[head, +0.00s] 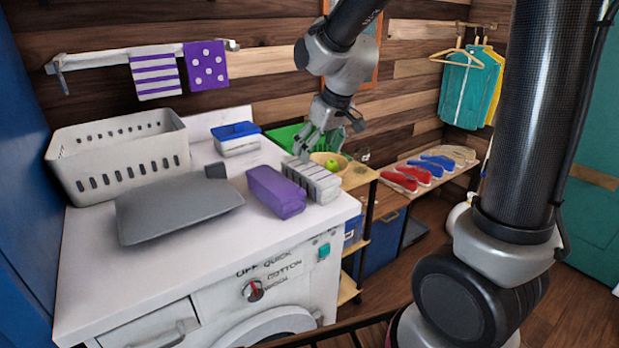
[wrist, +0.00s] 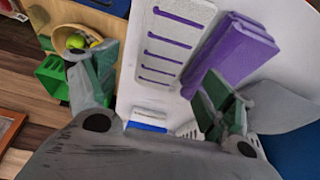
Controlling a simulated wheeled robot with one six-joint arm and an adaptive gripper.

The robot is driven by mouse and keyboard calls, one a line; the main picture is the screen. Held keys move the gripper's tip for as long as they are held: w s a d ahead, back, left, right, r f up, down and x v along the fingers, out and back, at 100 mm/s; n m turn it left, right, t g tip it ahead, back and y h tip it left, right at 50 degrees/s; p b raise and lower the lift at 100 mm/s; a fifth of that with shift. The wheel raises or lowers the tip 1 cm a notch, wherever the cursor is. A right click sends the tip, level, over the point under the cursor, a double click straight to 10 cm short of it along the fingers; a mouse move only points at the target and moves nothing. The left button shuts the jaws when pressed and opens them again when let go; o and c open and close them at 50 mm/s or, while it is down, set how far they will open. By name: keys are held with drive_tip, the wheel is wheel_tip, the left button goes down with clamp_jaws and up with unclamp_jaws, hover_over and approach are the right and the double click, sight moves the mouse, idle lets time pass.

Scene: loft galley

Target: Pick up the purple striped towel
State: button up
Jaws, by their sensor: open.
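A folded pale towel with thin stripes (head: 314,180) lies at the right end of the white washer top. In the wrist view the striped towel (wrist: 172,48) is white with purple stripes. A plain purple folded towel (head: 277,191) lies just left of it, and also shows in the wrist view (wrist: 232,50). Another white-and-purple striped towel (head: 155,74) hangs on the wall rail. My gripper (head: 325,138) is open and empty, above and behind the folded striped towel. In the wrist view its fingers (wrist: 155,98) are spread, with the striped towel ahead between them.
A purple dotted towel (head: 206,66) hangs on the rail. A pale basket (head: 120,155), a grey flat-topped object (head: 175,205) and a blue-lidded box (head: 236,138) stand on the washer. A bowl with green fruit (head: 328,163) is close beside the gripper. The front of the washer top is clear.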

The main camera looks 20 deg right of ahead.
sight(309, 169)
drive_tip(key=x, duration=0.7)
drive_tip(key=shift+s+a+f, duration=0.15)
drive_tip(key=shift+a+f, duration=0.1)
drive_tip(key=shift+f, duration=0.05)
drive_tip(key=shift+c, duration=0.2)
drive_tip(key=c, duration=1.2)
drive_tip(key=shift+o, duration=0.2)
wheel_tip(309, 169, up, 10)
drive_tip(key=shift+r, duration=0.1)
